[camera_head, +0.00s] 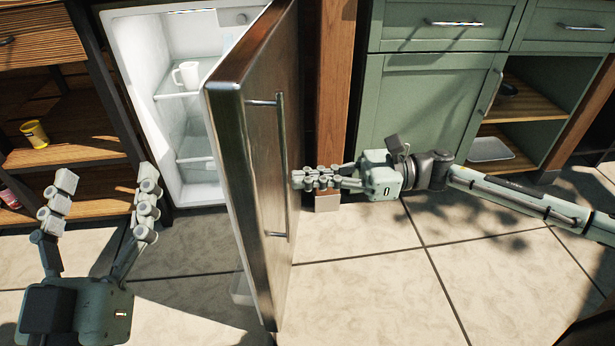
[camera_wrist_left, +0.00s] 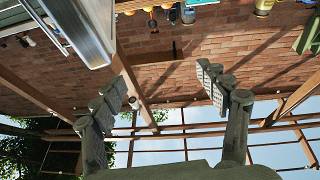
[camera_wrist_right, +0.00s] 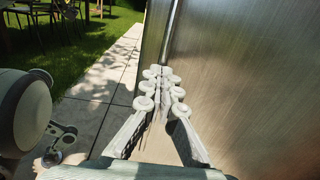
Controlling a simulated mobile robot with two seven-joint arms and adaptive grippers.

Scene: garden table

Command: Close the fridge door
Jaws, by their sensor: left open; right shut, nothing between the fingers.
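The fridge (camera_head: 187,95) stands open, with its white interior and shelves showing. Its door (camera_head: 256,160) is brushed metal and stands swung far out toward me, with a long vertical handle (camera_head: 281,165) on its right face. My right gripper (camera_head: 299,179) is shut and empty, beside the door's outer face near the handle. In the right wrist view its fingertips (camera_wrist_right: 160,72) are close to the metal door (camera_wrist_right: 250,80); I cannot tell if they touch. My left gripper (camera_head: 107,190) is open and empty, in front of the fridge and left of the door.
A white mug (camera_head: 186,75) stands on a fridge shelf. A wooden shelf unit (camera_head: 70,130) with a yellow cup (camera_head: 35,134) is on the left. Green cabinets (camera_head: 425,110) and an open shelf with a tray (camera_head: 490,149) are on the right. The tiled floor (camera_head: 380,270) right of the door is clear.

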